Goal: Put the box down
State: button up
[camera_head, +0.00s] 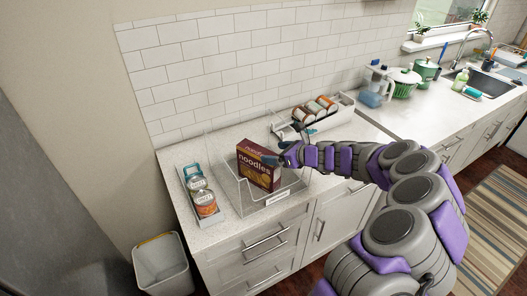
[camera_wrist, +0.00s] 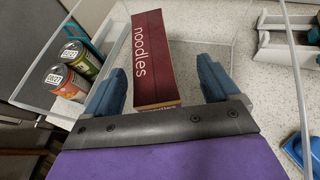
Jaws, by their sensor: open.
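The box is a dark red noodles box (camera_head: 258,166) standing upright in a clear acrylic bin (camera_head: 275,207) on the counter. In the wrist view the noodles box (camera_wrist: 155,60) lies between the two blue fingers of my gripper (camera_wrist: 160,90). My gripper is open, with a visible gap between each finger and the box sides. In the head view my gripper (camera_head: 277,157) is at the box's right side, and its fingers are partly hidden there.
A holder with several cans (camera_head: 203,200) stands left of the bin. A rack with cans (camera_head: 315,109) is behind it to the right. A grey trash bin (camera_head: 163,265) is on the floor. Counter space to the right is partly free.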

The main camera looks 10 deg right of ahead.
jog(key=a+p+v, duration=0.1)
jog(key=p+v, duration=0.1)
jog(key=v, duration=0.6)
jog(key=s+a+r+n+g, duration=0.4)
jog(key=s+a+n, duration=0.4)
jog(key=s+a, duration=0.15)
jog(key=s+a+r+n+g, duration=0.3)
jog(key=s+a+r+n, duration=0.1)
jog(key=s+a+n, duration=0.55)
jog(key=s+d+f+n+g+h, duration=0.1)
jog(key=s+d+n+h, duration=0.3)
jog(key=s, duration=0.8)
jog(key=s+d+f+n+g+h, duration=0.2)
jog(key=s+d+n, duration=0.4)
jog(key=s, duration=0.7)
jog(key=shift+d+n+g+h, duration=0.35)
jog(key=shift+d+g+h, duration=0.45)
jog(key=shift+h, duration=0.3)
